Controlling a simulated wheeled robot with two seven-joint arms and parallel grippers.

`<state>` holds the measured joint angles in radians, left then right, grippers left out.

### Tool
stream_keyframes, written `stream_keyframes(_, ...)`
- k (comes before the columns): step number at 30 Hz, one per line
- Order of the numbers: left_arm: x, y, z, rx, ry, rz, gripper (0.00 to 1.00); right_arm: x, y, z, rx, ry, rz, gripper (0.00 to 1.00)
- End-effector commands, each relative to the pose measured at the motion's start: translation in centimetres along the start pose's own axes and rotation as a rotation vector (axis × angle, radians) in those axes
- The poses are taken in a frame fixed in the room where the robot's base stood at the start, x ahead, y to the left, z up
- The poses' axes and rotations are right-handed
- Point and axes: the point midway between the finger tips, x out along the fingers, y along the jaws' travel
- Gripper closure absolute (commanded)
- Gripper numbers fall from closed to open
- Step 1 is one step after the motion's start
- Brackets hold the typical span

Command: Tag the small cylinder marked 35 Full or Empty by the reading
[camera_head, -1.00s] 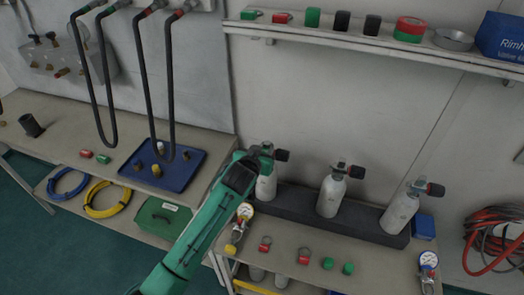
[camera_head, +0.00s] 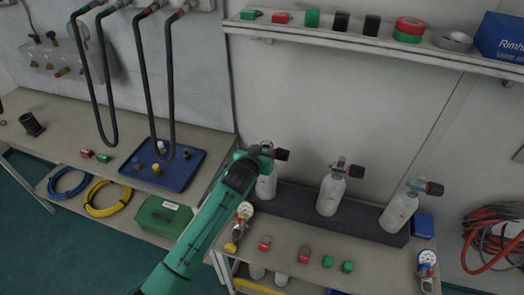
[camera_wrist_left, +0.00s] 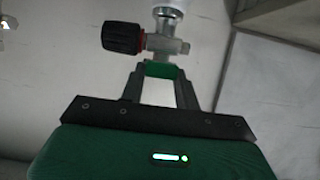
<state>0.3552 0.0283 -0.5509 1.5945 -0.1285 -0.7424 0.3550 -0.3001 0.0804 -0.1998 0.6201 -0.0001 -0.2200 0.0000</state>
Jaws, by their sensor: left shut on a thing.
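Three small grey-white cylinders stand in a row in a dark rack: left (camera_head: 266,186), middle (camera_head: 331,196) and right (camera_head: 399,212). Each has a valve with a dark knob. I cannot read their markings. My left gripper (camera_head: 256,153) is at the left cylinder's valve; in the wrist view it (camera_wrist_left: 162,78) is shut on a green tag (camera_wrist_left: 162,69). The tag is right at the metal valve body (camera_wrist_left: 163,44); I cannot tell whether it is around it. Two red tags (camera_head: 265,243) and two green tags (camera_head: 328,261) lie on the bench. My right gripper is not in view.
A gauge (camera_head: 244,211) is at the bench's left edge, another gauge (camera_head: 428,259) at its right. A blue box (camera_head: 424,226) stands beside the rack. A shelf (camera_head: 300,30) with tape rolls runs above. A blue tray (camera_head: 190,172) and black hoses (camera_head: 147,75) are at left.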

Motion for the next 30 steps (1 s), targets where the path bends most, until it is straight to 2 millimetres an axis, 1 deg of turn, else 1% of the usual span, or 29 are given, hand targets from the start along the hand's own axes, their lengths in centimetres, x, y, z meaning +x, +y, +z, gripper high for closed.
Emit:
stream_keyframes(16, 0.32, 0.0, 0.8, 0.0, -0.001, 0.0, 0.9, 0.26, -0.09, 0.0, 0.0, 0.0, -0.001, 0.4)
stream_keyframes(17, 0.32, 0.0, 0.8, 0.0, -0.001, 0.0, 0.66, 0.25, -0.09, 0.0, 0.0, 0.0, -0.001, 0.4)
stream_keyframes(18, 0.31, 0.0, 0.76, 0.0, -0.001, 0.0, 0.58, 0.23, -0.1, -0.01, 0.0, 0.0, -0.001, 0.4)
stream_keyframes(20, 0.31, 0.0, 0.76, 0.0, -0.001, 0.0, 0.46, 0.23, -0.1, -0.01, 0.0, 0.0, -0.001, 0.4)
stream_keyframes(21, 0.31, 0.0, 0.75, 0.0, -0.001, 0.0, 0.43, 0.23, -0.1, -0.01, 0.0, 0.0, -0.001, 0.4)
stream_keyframes(30, 0.2, 0.0, 0.77, 0.0, 0.0, 0.0, 0.43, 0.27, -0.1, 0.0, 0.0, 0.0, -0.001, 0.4)
